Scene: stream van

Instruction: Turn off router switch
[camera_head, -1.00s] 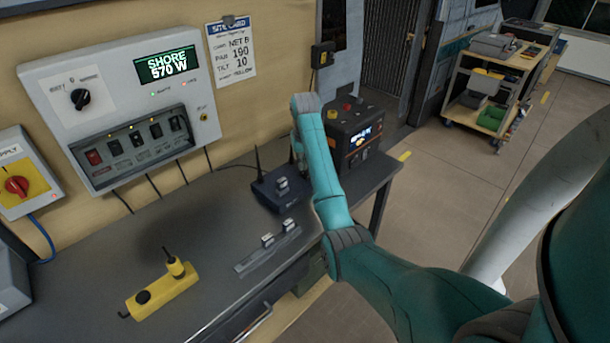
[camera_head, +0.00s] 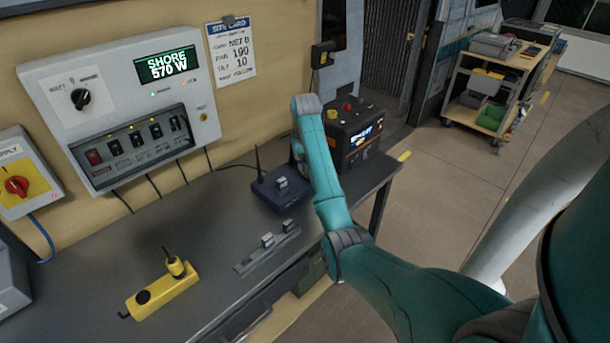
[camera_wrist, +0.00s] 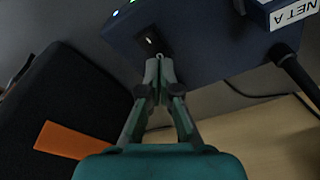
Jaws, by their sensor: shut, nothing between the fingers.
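The router (camera_head: 268,190) is a dark blue box with antennas on the dark bench, left of my teal arm in the head view. In the head view my gripper is hidden behind my arm.
A black power unit (camera_head: 352,135) with an orange trim stands right of the router, close to my arm. A power panel (camera_head: 120,100) hangs on the wall. A yellow device (camera_head: 160,290) and a grey rail (camera_head: 268,250) lie on the bench.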

